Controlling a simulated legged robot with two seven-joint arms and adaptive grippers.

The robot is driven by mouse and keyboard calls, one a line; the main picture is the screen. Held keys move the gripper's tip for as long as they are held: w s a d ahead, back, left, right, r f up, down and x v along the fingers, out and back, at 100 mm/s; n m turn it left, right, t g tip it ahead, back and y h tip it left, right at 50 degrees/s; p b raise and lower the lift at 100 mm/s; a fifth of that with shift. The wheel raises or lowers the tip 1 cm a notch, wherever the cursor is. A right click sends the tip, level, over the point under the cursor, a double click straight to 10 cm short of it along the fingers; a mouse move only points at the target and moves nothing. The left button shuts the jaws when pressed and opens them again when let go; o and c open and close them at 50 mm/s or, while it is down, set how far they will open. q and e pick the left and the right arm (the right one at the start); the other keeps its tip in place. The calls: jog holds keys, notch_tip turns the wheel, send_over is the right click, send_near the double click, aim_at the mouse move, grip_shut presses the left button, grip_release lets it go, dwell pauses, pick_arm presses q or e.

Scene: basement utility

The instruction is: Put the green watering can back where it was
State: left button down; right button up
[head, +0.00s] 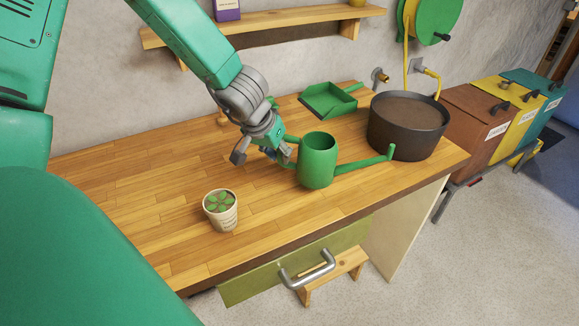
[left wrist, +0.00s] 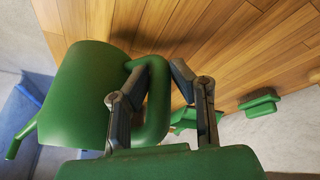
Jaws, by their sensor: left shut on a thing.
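The green watering can (head: 317,165) is upright over the front part of the wooden workbench (head: 150,170), its long spout pointing right toward a dark round tub (head: 405,140). I cannot tell whether its base touches the wood. My left gripper (head: 264,150) is at the can's left side, shut on its handle. In the left wrist view the can's body (left wrist: 85,95) fills the left side. There, one finger of my left gripper (left wrist: 160,90) passes through the handle loop and the other is outside it. My right gripper is not in view.
A potted plant (head: 220,211) stands near the bench's front edge. A green dustpan (head: 328,101) lies behind the can. The tub, full of brown material, occupies the right end. A wall shelf (head: 270,20) is above. The left part of the bench is clear.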

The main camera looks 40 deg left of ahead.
pick_arm(q)
jog(key=shift+w+a+f, duration=0.1)
jog(key=shift+w+f, duration=0.05)
jog(key=shift+f, duration=0.35)
jog(key=shift+w+a+f, duration=0.1)
jog(key=shift+f, duration=0.35)
jog(key=shift+d+f+b, duration=0.15)
jog(key=shift+f+b, duration=0.25)
jog(key=shift+f, duration=0.4)
jog(key=shift+d+f+b, duration=0.15)
jog(key=shift+f+b, duration=0.25)
jog(key=shift+f, duration=0.35)
jog(key=shift+r, duration=0.1)
jog(key=c, duration=1.4)
grip_release()
jog(key=shift+a, duration=0.1)
